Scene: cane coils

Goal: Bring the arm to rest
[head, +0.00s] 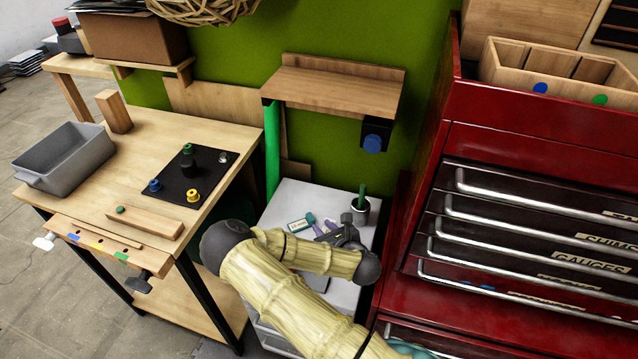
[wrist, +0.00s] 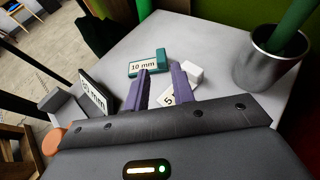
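My arm, with pale bamboo-like links, reaches over a white-topped cabinet (head: 292,198) in the head view. My gripper (wrist: 161,74) shows two purple fingers in the wrist view, apart, with nothing held between them. They point over the cabinet top, near a teal-ended block labelled 10 mm (wrist: 143,67) and a white block marked 5 (wrist: 167,100). The 5 block is partly hidden behind the right finger, and I cannot tell whether they touch. A dark block with a mm label (wrist: 94,94) stands to the left. In the head view my arm partly hides the gripper.
A metal cup (wrist: 268,65) holding a green rod stands close on the right. A wooden shelf (head: 335,88) overhangs the cabinet's back. A red drawer chest (head: 490,140) stands right; a wooden workbench (head: 140,150) with a grey bin (head: 66,160) stands left.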

